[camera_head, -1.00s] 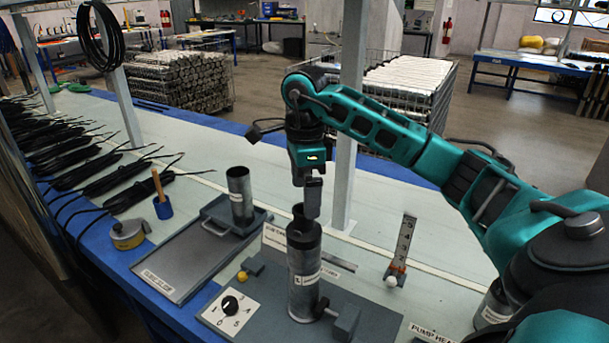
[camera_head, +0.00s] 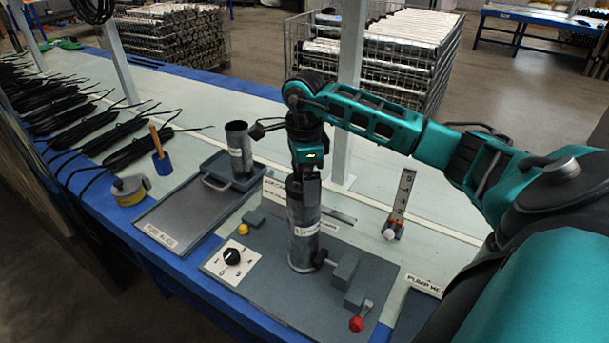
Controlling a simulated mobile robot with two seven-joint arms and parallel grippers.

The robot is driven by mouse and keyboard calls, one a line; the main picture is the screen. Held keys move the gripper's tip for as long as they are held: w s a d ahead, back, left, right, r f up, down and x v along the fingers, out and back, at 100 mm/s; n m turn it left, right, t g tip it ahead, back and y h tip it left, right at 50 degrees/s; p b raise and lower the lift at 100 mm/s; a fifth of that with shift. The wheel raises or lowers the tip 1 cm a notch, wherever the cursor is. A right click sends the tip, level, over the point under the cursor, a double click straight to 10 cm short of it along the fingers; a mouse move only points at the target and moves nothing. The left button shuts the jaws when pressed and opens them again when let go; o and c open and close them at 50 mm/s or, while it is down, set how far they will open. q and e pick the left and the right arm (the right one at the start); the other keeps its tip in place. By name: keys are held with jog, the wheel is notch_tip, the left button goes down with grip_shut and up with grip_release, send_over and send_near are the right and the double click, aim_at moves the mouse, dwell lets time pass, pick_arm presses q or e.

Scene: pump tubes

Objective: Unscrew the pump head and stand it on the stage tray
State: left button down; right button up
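An upright grey pump tube (camera_head: 304,240) with a white label stands on a grey fixture plate (camera_head: 265,283). My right gripper (camera_head: 304,187) points straight down at the tube's top. Its fingers overlap the top end, so the pump head there is largely hidden. I cannot tell whether the fingers are around it or shut on it. A flat grey tray (camera_head: 185,215) with a handle lies to the left, its front label too small to read. A shorter open tube (camera_head: 238,152) stands upright at its back right. My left gripper is out of view.
The plate carries a dial (camera_head: 232,257), a clamp block (camera_head: 343,270) and a red knob (camera_head: 356,324). A numbered upright scale (camera_head: 402,195) stands behind to the right. A yellow-grey tape roll (camera_head: 129,189) and blue cup (camera_head: 163,164) sit left. A post (camera_head: 350,110) rises behind.

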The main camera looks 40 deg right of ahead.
jog(key=c, duration=1)
jog(key=o, duration=0.7)
jog(key=c, duration=0.6)
jog(key=shift+r, duration=0.15)
jog(key=shift+r+p, duration=0.9)
jog(key=shift+r, duration=0.25)
jog(key=shift+r, duration=0.1)
jog(key=shift+r, duration=0.1)
